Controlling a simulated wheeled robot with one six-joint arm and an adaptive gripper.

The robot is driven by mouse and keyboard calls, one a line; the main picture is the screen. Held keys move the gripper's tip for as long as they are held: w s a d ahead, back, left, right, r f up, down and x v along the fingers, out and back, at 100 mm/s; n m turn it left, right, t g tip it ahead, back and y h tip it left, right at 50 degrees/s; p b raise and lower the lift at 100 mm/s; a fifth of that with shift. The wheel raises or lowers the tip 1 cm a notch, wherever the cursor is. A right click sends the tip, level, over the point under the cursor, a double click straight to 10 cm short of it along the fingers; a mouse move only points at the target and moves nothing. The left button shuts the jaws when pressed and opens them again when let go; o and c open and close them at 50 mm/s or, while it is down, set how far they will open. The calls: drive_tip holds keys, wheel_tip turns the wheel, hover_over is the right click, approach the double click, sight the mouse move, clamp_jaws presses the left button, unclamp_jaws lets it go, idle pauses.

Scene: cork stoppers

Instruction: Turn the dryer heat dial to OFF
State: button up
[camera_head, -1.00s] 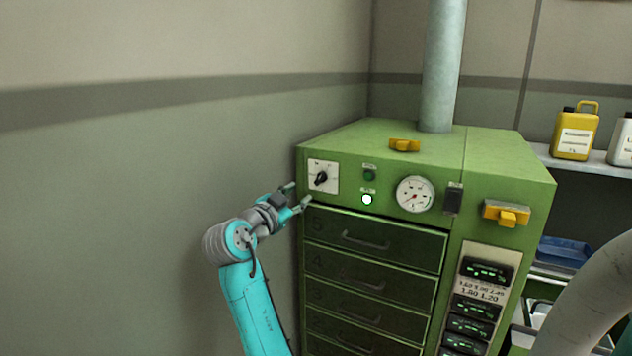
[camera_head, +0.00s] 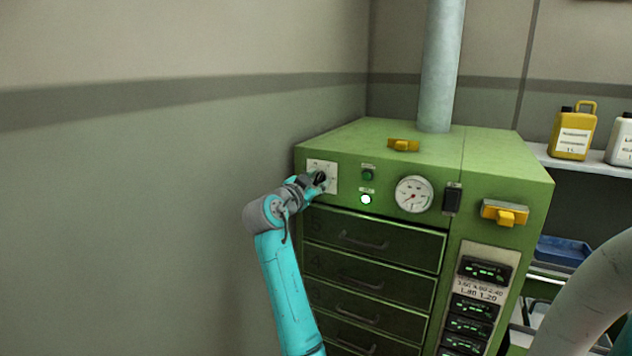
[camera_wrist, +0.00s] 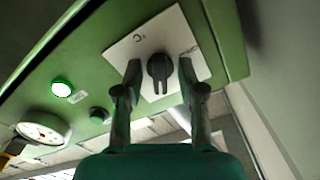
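The black heat dial (camera_wrist: 159,72) sits on a white square plate (camera_wrist: 129,48) on the green dryer's front. In the wrist view my gripper (camera_wrist: 160,78) is open, with one finger on each side of the dial. Gaps show between the fingers and the knob, so it does not look gripped. In the head view my gripper (camera_head: 312,183) is at the white plate (camera_head: 331,168) and covers most of the dial. The dial's markings are too small or hidden to read.
The green dryer (camera_head: 400,225) has several drawers below the dial. A lit indicator (camera_head: 366,199), a green button (camera_head: 368,174) and a round gauge (camera_head: 414,195) are right of it. A yellow handle (camera_head: 505,213) sticks out further right. The wall stands close on the left.

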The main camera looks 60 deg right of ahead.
clamp_jaws()
drive_tip(key=shift+n, duration=0.3)
drive_tip(key=n, duration=0.9)
drive_tip(key=shift+n, duration=0.4)
drive_tip(key=n, duration=1.3)
drive_tip(key=shift+n, duration=0.4)
